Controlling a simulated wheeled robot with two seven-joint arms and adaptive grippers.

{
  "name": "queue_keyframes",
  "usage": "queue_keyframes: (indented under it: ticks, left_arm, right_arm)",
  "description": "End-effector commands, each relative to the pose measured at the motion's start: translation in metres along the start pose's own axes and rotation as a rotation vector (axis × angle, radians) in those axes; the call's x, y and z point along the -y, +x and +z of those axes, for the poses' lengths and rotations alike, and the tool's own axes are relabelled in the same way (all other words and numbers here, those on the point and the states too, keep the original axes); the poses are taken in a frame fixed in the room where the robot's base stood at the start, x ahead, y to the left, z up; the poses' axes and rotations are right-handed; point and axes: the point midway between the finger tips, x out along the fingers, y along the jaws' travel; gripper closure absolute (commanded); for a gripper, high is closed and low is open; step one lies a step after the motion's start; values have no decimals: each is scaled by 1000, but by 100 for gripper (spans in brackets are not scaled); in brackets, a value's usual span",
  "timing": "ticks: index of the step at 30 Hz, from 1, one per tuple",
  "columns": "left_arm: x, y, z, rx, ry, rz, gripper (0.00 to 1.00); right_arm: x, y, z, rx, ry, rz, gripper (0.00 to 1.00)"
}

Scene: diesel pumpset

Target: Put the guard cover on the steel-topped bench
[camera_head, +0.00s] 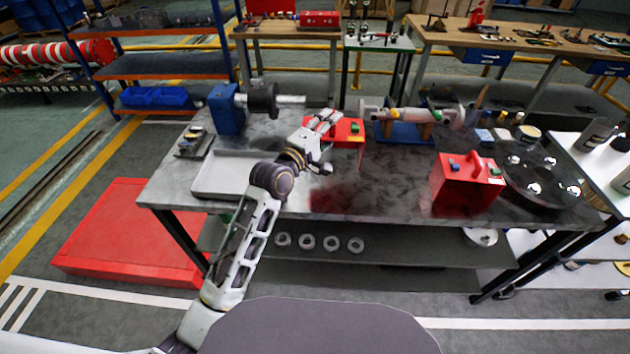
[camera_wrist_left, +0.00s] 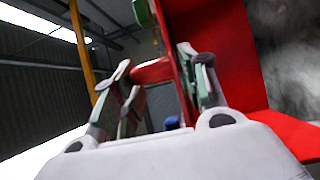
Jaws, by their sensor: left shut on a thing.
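My left gripper (camera_head: 325,122) reaches over the steel-topped bench (camera_head: 385,175) from the left, its fingers at a red guard cover (camera_head: 348,135). In the left wrist view, the gripper (camera_wrist_left: 160,88) is shut on a red bar-like part of the guard cover, whose red sheet (camera_wrist_left: 222,55) stands beside the right finger. A red flange runs off to the lower right there. I cannot tell whether the cover touches the bench top. The gripper hides part of it. My right gripper is not in view.
The bench carries a pale tray (camera_head: 220,174), a blue vise-like unit (camera_head: 226,110) with a dark wheel, a shaft assembly on a blue stand (camera_head: 403,134), a red box with a handle (camera_head: 465,185) and a dark round tray (camera_head: 540,192). The front middle of the bench top is bare.

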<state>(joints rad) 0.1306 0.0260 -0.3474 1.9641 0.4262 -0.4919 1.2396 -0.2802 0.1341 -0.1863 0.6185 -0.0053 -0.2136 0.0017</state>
Motion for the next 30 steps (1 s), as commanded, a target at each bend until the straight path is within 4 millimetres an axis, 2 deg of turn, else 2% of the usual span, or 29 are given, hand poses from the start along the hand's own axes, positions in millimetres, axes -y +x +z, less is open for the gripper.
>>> queue_keyframes:
  ticks: [8,14,22,30]
  left_arm:
    - [-1,0,0,0,1,5,100]
    - [17,-1,1,0,1,3,100]
    - [50,-2,1,0,2,3,100]
    - [59,-2,2,0,0,7,100]
  right_arm:
    - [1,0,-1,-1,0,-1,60]
    - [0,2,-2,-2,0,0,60]
    - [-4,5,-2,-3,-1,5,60]
    - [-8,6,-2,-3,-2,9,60]
